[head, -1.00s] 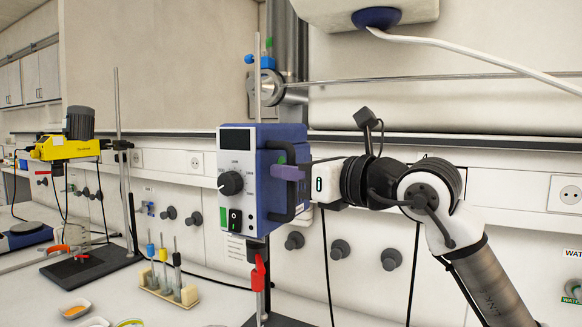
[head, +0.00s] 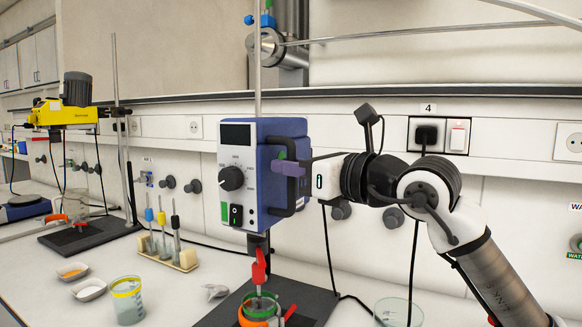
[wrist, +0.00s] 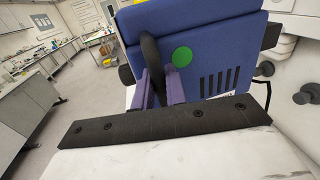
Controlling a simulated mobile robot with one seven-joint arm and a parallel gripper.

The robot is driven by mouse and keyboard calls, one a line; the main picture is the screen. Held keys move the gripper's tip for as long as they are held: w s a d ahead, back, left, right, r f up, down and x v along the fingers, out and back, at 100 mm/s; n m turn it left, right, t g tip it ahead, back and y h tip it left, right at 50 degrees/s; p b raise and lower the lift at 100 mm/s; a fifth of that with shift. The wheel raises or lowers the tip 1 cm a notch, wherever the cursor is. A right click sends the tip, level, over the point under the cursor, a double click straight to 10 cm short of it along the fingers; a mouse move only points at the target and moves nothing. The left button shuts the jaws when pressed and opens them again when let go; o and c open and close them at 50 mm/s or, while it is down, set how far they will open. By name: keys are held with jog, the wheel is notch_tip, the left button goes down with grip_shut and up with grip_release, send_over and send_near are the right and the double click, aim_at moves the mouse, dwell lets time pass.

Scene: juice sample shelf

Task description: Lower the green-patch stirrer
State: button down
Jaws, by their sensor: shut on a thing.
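The green-patch stirrer (head: 236,170) is a blue unit with a white front, a knob and a green patch at its lower left. It sits upright on a vertical rod (head: 258,60). Its blue side with a green disc shows in the wrist view (wrist: 215,45). My gripper (head: 290,169) is shut on the black handle (wrist: 151,60) at the stirrer's side, with purple fingers either side of it. A red chuck (head: 259,268) hangs below the stirrer, above a green-rimmed beaker (head: 262,304). Whether the shaft's lower end is inside the beaker is unclear.
The beaker stands on a dark base plate (head: 318,298) with an orange part around it. A clear beaker (head: 398,312) stands to the right. A yellow-rimmed beaker (head: 128,300), white dishes (head: 88,289) and a rack (head: 180,260) are to the left. A yellow stirrer (head: 66,113) stands farther left.

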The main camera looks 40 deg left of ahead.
jog(key=shift+f, duration=0.35)
jog(key=c, duration=1.9)
grip_release()
jog(key=shift+s+a, duration=0.1)
jog(key=o, duration=0.4)
jog(key=shift+c, duration=0.2)
jog(key=shift+r, duration=0.1)
jog(key=d+b, duration=0.3)
jog(key=d, duration=1.1)
jog(key=shift+w, duration=0.35)
